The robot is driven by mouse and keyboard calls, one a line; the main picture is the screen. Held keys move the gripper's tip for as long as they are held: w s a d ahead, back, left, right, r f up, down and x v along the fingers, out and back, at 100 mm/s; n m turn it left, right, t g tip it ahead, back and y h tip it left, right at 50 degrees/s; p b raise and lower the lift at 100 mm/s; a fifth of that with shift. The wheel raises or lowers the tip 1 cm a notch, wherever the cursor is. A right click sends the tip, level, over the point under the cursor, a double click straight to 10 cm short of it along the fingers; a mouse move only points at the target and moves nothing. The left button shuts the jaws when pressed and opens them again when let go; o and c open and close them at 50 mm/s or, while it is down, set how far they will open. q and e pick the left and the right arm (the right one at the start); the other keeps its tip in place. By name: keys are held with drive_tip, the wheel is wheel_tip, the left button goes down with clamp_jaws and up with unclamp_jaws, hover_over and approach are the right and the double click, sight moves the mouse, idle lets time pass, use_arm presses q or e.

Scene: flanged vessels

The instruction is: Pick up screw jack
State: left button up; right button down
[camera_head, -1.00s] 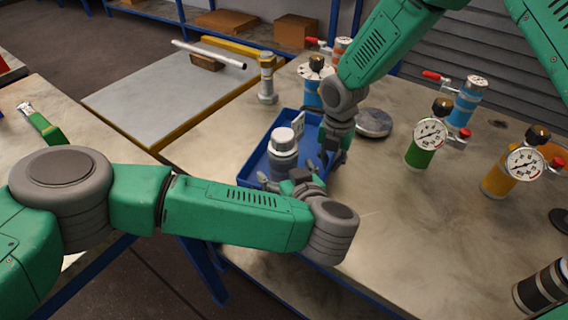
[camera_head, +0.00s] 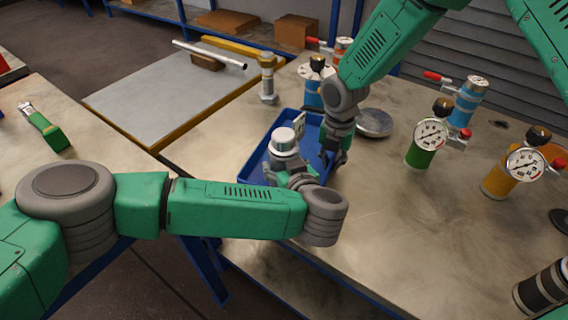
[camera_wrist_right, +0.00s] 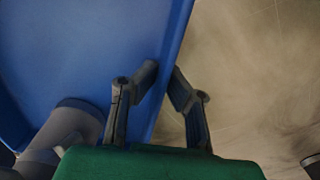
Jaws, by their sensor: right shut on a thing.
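A grey cylinder with a silver-white cap (camera_head: 285,138), which I take for the screw jack, stands upright in the blue tray (camera_head: 252,172). My left gripper (camera_head: 288,176) is at its lower body, on the near side. Its fingers are small and partly hidden, so I cannot tell whether they are closed on it. My right gripper (camera_head: 330,158) is at the tray's right side. In the right wrist view, its two fingers (camera_wrist_right: 166,82) are shut on the wall of the blue tray (camera_wrist_right: 100,50).
A standing metal fitting (camera_head: 267,80) is behind the tray, and a round metal disc (camera_head: 374,122) lies to its right. Gauges on green (camera_head: 421,152) and yellow (camera_head: 497,180) cylinders stand farther right.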

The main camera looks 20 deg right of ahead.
sight(283, 132)
use_arm(q)
wheel_tip(283, 132, up, 10)
drive_tip(key=shift+r, duration=0.1)
idle(0.4)
use_arm(e)
drive_tip(key=c, duration=1.6)
unclamp_jaws()
drive_tip(key=shift+r, duration=0.1)
